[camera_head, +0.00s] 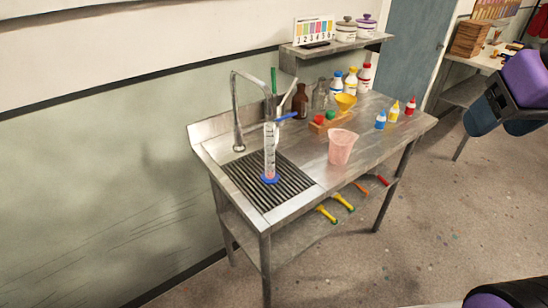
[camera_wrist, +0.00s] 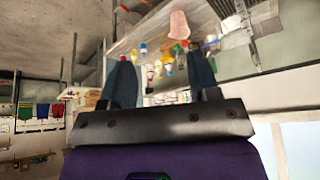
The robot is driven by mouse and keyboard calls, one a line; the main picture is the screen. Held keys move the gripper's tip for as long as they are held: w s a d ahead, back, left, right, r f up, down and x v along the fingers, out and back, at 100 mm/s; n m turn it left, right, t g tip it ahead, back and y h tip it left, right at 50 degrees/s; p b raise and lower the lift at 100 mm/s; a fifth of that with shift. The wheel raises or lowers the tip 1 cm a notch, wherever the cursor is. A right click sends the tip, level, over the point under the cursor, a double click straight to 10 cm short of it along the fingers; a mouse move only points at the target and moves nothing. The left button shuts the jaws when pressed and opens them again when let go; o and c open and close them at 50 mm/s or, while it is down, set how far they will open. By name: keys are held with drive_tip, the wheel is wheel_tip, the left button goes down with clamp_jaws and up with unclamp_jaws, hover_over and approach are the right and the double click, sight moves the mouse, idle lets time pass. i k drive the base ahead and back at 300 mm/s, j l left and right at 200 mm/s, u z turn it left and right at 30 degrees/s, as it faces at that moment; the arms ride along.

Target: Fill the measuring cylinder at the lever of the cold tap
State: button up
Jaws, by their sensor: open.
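The clear measuring cylinder (camera_head: 270,150) stands upright on its blue foot on the ribbed drain grate (camera_head: 258,196). Dark marks run up its side, and a pinkish tint shows low down; its fill level is unclear. My gripper (camera_head: 497,128) is open and empty at the far right, well away from the bench. Its two spread fingers also show in the wrist view (camera_wrist: 160,58), which is upside down.
A pink beaker (camera_head: 342,147) stands right of the grate. A shelf (camera_head: 335,48) with jars hangs above the back. The floor between my gripper and the bench looks open.

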sight(275, 121)
drive_tip(key=i+l+u, duration=0.1)
drive_tip(key=i+u, duration=0.3)
drive_tip(key=i+l+u, duration=0.35)
drive_tip(key=i+j, duration=0.05)
drive_tip(key=j, duration=0.05)
